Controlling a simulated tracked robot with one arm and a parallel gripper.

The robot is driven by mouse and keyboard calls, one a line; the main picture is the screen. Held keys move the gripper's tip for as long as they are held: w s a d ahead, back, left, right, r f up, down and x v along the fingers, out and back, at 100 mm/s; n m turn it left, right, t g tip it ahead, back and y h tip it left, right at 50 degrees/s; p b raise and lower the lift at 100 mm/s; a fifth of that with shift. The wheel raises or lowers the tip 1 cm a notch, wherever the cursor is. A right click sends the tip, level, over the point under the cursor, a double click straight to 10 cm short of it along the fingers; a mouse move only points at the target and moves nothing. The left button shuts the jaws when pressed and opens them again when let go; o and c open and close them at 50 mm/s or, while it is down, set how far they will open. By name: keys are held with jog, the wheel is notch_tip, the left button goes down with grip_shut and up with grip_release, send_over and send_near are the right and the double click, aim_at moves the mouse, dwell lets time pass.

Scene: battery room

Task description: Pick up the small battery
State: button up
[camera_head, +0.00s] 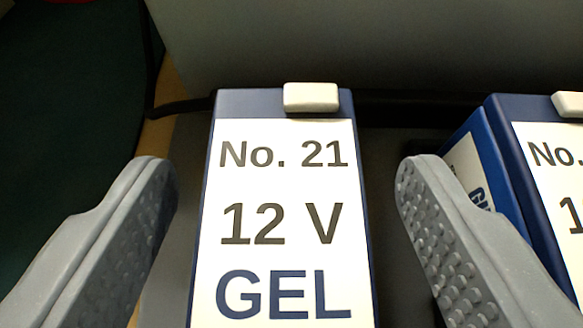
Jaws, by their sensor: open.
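A small blue battery (283,220) with a white label reading "No. 21", "12 V" and "GEL" stands in the middle of the view. A pale grey block (311,97) sits at its far edge. My gripper (285,172) is open, with one grey studded finger on each side of the battery. A gap shows between each finger and the battery, so neither appears to touch it. The battery's near end is cut off by the bottom of the picture.
A second blue battery (507,165) with a similar label stands at the right, close to my right finger. A dark cable (182,107) runs behind the batteries, in front of a grey surface (370,40). Dark green floor (60,130) shows at the left.

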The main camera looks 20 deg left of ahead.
jog(key=shift+w+f, duration=0.2)
jog(key=c, duration=1.3)
jog(key=shift+r, duration=0.1)
grip_shut()
jog(key=shift+r, duration=0.1)
